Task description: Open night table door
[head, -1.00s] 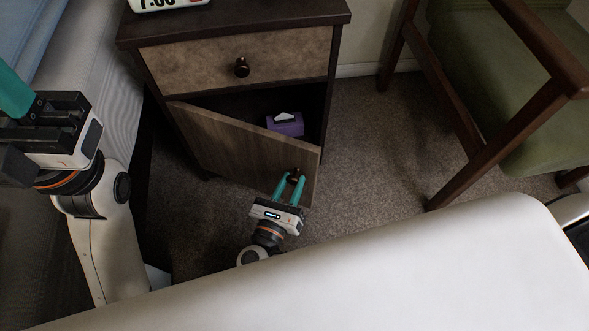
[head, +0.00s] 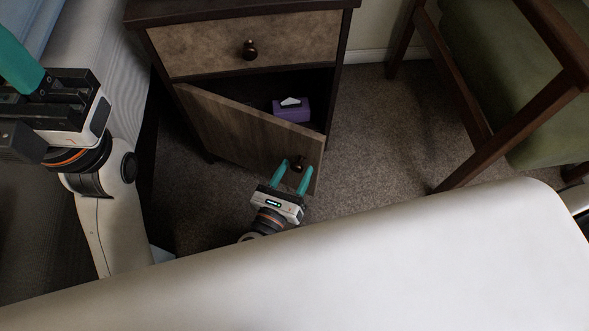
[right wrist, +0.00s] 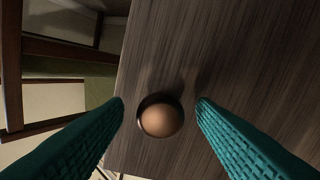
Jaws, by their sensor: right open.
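The night table (head: 345,45) has its lower wooden door (head: 235,128) partly open, swung out from hinges on the left. The door's round dark knob (head: 299,161) is near its free right edge. My right gripper (head: 297,165) is open, with its teal fingers on either side of the knob. In the right wrist view the knob (right wrist: 160,117) sits between the spread fingertips, with gaps on both sides, in front of the door's wood face (right wrist: 225,65). My left gripper (head: 35,85) is at the far left, away from the table; its fingertips are cut off or hidden.
A purple tissue box (head: 292,110) is inside the open compartment. The closed drawer (head: 215,45) is above. A green chair (head: 490,75) with wooden legs stands at the right and a bed (head: 110,60) at the left. Carpet (head: 375,140) between table and chair is clear.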

